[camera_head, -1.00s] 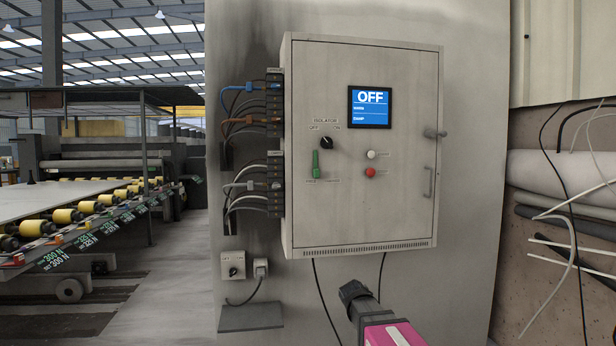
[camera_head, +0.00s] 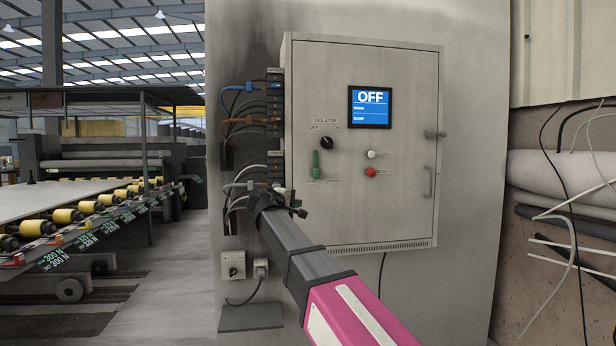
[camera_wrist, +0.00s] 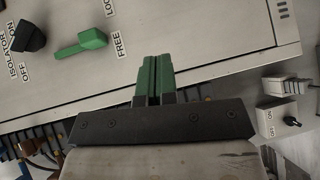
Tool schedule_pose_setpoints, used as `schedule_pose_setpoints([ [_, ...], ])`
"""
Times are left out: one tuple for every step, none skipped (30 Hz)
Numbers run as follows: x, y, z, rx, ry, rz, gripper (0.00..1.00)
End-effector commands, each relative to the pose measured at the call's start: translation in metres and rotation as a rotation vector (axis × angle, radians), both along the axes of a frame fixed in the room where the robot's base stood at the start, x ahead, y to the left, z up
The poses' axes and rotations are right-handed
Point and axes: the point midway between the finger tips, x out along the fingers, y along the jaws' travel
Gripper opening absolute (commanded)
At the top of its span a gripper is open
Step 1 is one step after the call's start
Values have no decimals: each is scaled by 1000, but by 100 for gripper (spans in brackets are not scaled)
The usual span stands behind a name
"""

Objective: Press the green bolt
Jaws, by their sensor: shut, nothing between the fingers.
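The green bolt (camera_head: 316,163) is a small upright green lever on the grey cabinet door, below the isolator knob (camera_head: 327,142). In the wrist view the bolt (camera_wrist: 82,44) lies toward the upper left, near the words FREE and LOC. My gripper (camera_head: 294,205) is at the cabinet's lower left edge, below and left of the bolt. In the wrist view its green fingers (camera_wrist: 154,62) are together and empty. They are apart from the bolt in the picture, to its lower right. The exact depth to the door cannot be told.
A screen (camera_head: 370,107) reads OFF. A white button (camera_head: 371,155) and a red button (camera_head: 370,172) sit right of the bolt. Cable terminals (camera_head: 275,130) line the cabinet's left side, close to my gripper. A switch box (camera_head: 233,265) is on the wall below.

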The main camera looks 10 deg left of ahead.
Motion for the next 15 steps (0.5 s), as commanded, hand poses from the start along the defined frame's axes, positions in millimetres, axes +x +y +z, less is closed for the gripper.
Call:
schedule_pose_setpoints([
  [-2,15,22,-23,-28,11,0],
  [-5,21,33,-36,-42,15,0],
  [-8,28,46,-52,-60,19,0],
  [-10,33,54,-64,-72,22,0],
  [-12,37,61,-72,-82,25,0],
  [-14,41,70,-83,-95,27,0],
  [-16,44,76,-90,-102,28,0],
  [-18,46,80,-95,-108,29,0],
  [-19,49,85,-103,-116,30,0],
  [-20,50,88,-106,-119,31,0],
  [-21,51,89,-109,-122,31,0],
  [-22,52,91,-111,-124,32,0],
  [-22,52,92,-112,-125,32,0],
  [-22,52,92,-113,-125,32,0],
  [-22,52,92,-113,-126,32,0],
])
